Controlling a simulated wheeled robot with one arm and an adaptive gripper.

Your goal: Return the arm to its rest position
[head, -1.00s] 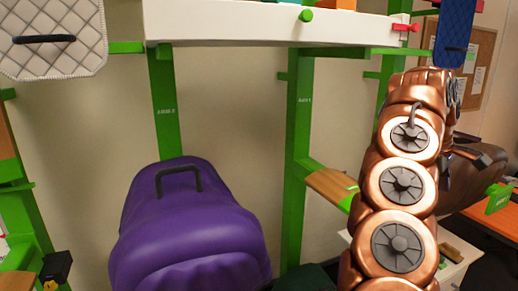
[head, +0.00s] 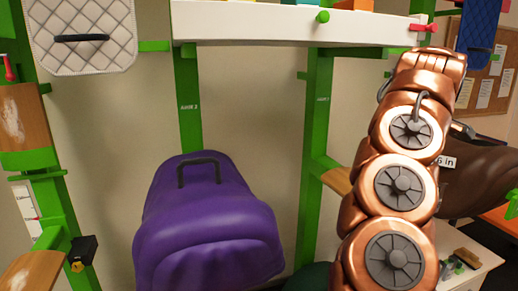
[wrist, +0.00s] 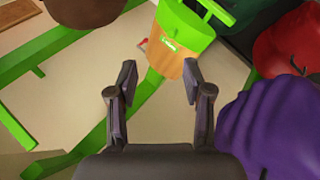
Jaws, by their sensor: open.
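My arm, copper-coloured, rises at the right of the head view, and its gripper is hidden there behind the arm links. In the wrist view my gripper (wrist: 160,85) is open, with nothing between its fingers. A wooden peg with a green end (wrist: 178,42) shows just beyond the fingertips, apart from them as far as I can tell. The purple saddle (head: 207,225) with a dark handle sits on the green rack in the head view. It also shows at the lower right of the wrist view (wrist: 270,125).
A white shelf (head: 290,27) crosses the top. A quilted white pad (head: 85,35) hangs upper left, a blue pad (head: 480,25) upper right. A brown saddle (head: 485,180) is behind my arm. Green posts (head: 318,150) stand close by. A red object (wrist: 290,45) shows in the wrist view.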

